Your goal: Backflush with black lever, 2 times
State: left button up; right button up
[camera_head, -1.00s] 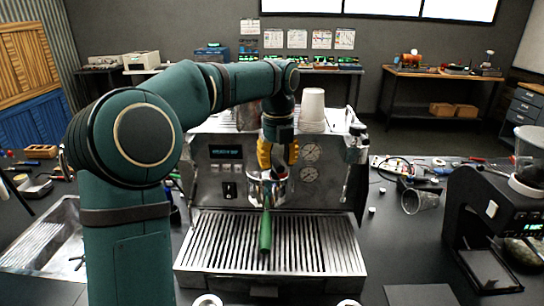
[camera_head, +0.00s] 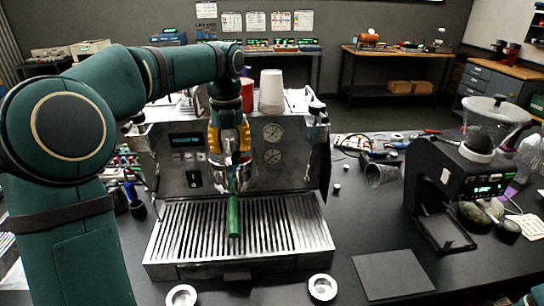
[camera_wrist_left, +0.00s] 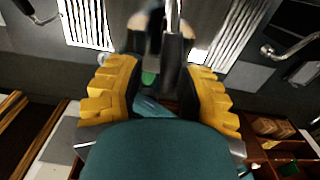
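The espresso machine (camera_head: 230,190) stands in the middle of the table, and its portafilter's green handle (camera_head: 233,215) points toward me. My left gripper (camera_head: 231,150), with yellow finger pads, hangs at the front of the brew group above that handle and hides much of the group. In the left wrist view a dark rod-like piece, apparently the black lever (camera_wrist_left: 172,60), lies between the finger pads of the left gripper (camera_wrist_left: 162,40). A gap shows beside it, so the fingers look open around it; contact is unclear. The lever is hidden in the head view. My right gripper is out of view.
White cups (camera_head: 271,92) and a red cup (camera_head: 247,95) stand on top of the machine. A grinder (camera_head: 440,185) stands at the right, with a dark mat (camera_head: 393,273) before it. Two small metal cups (camera_head: 322,287) sit in front of the drip tray (camera_head: 240,235).

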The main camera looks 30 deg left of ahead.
aim_at(217, 159)
pick_arm(q)
jog(key=shift+s+a+m, duration=0.3)
jog(key=shift+a+m, duration=0.35)
jog(key=shift+m, duration=0.35)
jog(key=shift+s+a+m, duration=0.3)
jog(key=shift+a+m, duration=0.35)
jog(key=shift+m, duration=0.35)
jog(key=shift+a, duration=0.1)
jog(key=shift+f+m, duration=0.15)
jog(key=shift+m, duration=0.15)
jog(key=shift+s+a, duration=0.1)
jog(key=shift+a, duration=0.15)
jog(key=shift+a+m, duration=0.1)
jog(key=shift+m, duration=0.3)
jog(key=shift+a, duration=0.1)
dwell(2.4)
